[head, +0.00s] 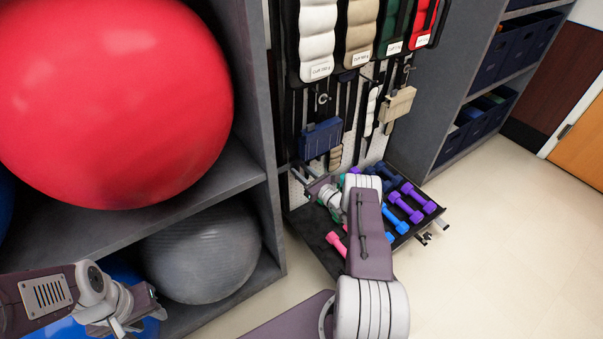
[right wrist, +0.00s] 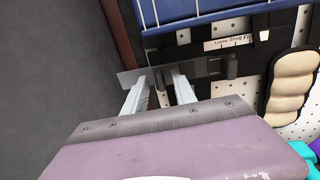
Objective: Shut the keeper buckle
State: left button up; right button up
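My right gripper (head: 305,177) reaches to the lower left of the rack's pegboard. In the right wrist view its two pale fingers (right wrist: 162,82) stand apart, with dark parts around their tips. A thin grey plate or strap (right wrist: 204,69) runs across behind the fingertips and ends at a small black block (right wrist: 228,66), which may be the keeper buckle. I cannot tell whether the fingertips touch it or whether the buckle is open. A white label (right wrist: 228,43) sits just above. My left gripper (head: 130,318) is low at the left, away from the rack; its finger opening is unclear.
A drawer tray (head: 316,240) of coloured dumbbells sticks out under my right arm. A dark upright panel (right wrist: 50,90) stands close left of the right gripper. A red ball (head: 115,95) and grey ball (head: 203,250) fill the left shelves.

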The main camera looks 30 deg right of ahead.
grip_shut()
jog(key=shift+w+a+r+m+h+p, duration=0.1)
jog(key=shift+a+r+m+h+p, duration=0.2)
jog(key=shift+m+h+p, duration=0.4)
jog(key=shift+f, duration=0.15)
jog(key=shift+d+f, duration=0.1)
grip_release()
